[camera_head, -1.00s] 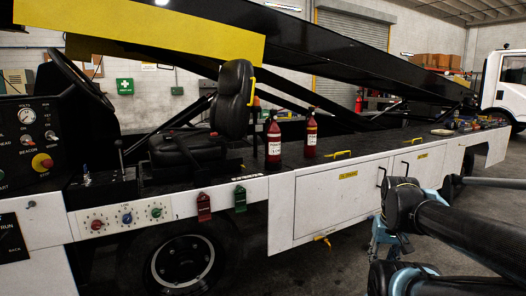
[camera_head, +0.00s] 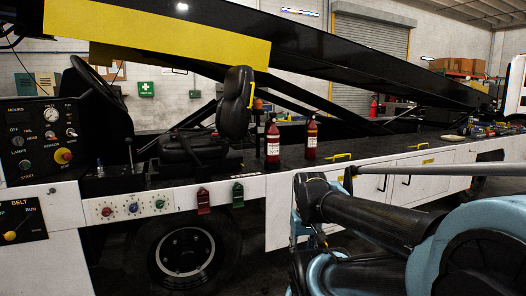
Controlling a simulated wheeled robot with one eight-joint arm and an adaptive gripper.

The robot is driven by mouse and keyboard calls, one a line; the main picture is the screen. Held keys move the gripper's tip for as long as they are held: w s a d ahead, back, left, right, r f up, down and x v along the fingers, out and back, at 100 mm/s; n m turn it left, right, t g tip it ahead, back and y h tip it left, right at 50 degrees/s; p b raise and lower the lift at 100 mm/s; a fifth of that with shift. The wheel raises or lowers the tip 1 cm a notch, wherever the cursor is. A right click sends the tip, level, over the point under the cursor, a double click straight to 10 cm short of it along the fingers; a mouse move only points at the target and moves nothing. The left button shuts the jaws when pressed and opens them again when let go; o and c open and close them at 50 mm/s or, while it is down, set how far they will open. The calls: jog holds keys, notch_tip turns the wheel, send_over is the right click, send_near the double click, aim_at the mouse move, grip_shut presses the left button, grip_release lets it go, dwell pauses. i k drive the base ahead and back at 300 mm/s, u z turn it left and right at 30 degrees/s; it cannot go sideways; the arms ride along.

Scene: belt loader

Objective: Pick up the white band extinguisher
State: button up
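Two red fire extinguishers with black tops stand upright on the dark deck of the belt loader, right of the seat. The left extinguisher (camera_head: 272,142) shows a broad white band around its middle. The right extinguisher (camera_head: 311,139) shows a paler, smaller marking that I cannot make out well. They stand apart, with a narrow gap between them. My black and blue arm fills the lower right, in front of the loader's side and to the right of both extinguishers. I cannot make out my gripper or its fingers; nothing held shows.
A black seat (camera_head: 235,105) stands just left of the extinguishers. A yellow handle (camera_head: 338,156) is on the deck to their right. The black conveyor boom (camera_head: 330,50) slopes above. Small items (camera_head: 485,129) lie at the deck's far right. Another red extinguisher (camera_head: 374,107) is in the background.

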aim_at(271, 136)
jog(key=u, duration=0.05)
jog(key=i, duration=1)
jog(key=z, duration=0.05)
